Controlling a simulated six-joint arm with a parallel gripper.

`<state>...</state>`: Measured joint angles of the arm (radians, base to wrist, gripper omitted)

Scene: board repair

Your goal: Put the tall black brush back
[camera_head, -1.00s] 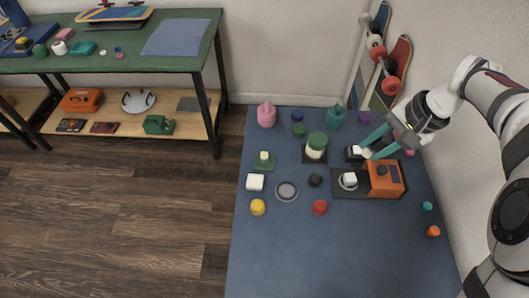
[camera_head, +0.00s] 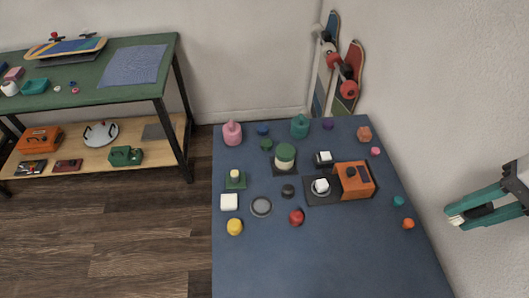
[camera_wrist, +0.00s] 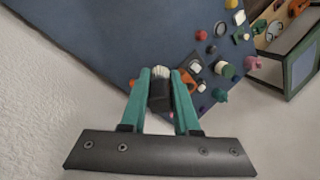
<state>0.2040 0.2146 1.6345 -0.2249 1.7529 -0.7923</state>
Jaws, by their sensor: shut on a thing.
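My gripper (camera_head: 466,214) is at the right of the head view, off the right edge of the blue table and beside the white wall. Its teal fingers are shut on a black brush (camera_head: 484,212) with pale bristles, which point left. In the wrist view, the black brush (camera_wrist: 159,95) sits between the fingers of my gripper (camera_wrist: 160,74), bristles outward. Part of the brush is hidden by the fingers. A small black block with a white top (camera_head: 323,158) stands on the table behind the orange machine; I cannot tell what it is.
The blue table (camera_head: 330,262) has a wide clear front. An orange machine (camera_head: 354,180), a green-lidded jar (camera_head: 285,157), pink (camera_head: 232,134) and teal (camera_head: 300,127) bottles and several small pots stand towards its back. Skateboards (camera_head: 346,75) lean on the wall. A green workbench (camera_head: 95,85) stands left.

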